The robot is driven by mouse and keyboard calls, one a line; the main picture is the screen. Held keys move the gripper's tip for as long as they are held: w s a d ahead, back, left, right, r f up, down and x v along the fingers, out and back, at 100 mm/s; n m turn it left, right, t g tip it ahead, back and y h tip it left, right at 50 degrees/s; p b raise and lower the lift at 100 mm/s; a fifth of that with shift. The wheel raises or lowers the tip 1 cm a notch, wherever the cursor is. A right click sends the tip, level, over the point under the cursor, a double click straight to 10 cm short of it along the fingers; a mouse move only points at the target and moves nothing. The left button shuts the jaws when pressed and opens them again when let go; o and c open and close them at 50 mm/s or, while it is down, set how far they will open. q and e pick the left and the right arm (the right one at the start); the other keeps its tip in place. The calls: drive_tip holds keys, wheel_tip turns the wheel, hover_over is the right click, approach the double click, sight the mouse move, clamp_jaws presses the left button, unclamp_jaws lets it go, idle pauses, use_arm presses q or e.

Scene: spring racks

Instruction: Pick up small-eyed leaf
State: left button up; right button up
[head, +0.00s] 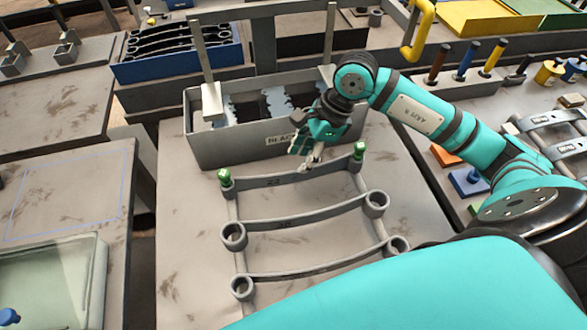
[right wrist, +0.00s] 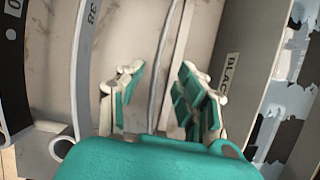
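Several curved grey leaves with ring eyes lie on the rack. The farthest leaf (head: 300,179) carries a green piece at each end, and its ends look narrower than the other eyes. The middle leaf (head: 305,217) and nearest leaf (head: 320,267) have open rings. My right gripper (head: 310,162) is low between the farthest leaf and the grey bin. In the right wrist view the gripper (right wrist: 150,92) is open, with its fingers apart beside a leaf marked 38 (right wrist: 86,45). No leaf is clearly gripped. My left gripper is out of view.
The grey bin (head: 215,150) labelled BLACK, holding jagged pieces, stands just behind the gripper, with upright posts. A blue tray (head: 145,68) is at back left. Coloured-handled tools (head: 465,60) stand at right.

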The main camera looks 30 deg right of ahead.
sight(295, 171)
drive_tip(key=shift+a+f, duration=0.25)
drive_tip(key=shift+f, duration=0.3)
drive_tip(key=shift+a+f+p, duration=0.15)
drive_tip(key=shift+f+p, duration=0.1)
drive_tip(key=shift+p, duration=0.15)
drive_tip(key=p+x, duration=0.1)
drive_tip(key=x, duration=0.2)
drive_tip(key=shift+f+p, duration=0.35)
drive_tip(key=shift+w+a+f, duration=0.1)
drive_tip(key=shift+a+f, duration=0.05)
drive_tip(key=shift+f, duration=0.3)
clamp_jaws()
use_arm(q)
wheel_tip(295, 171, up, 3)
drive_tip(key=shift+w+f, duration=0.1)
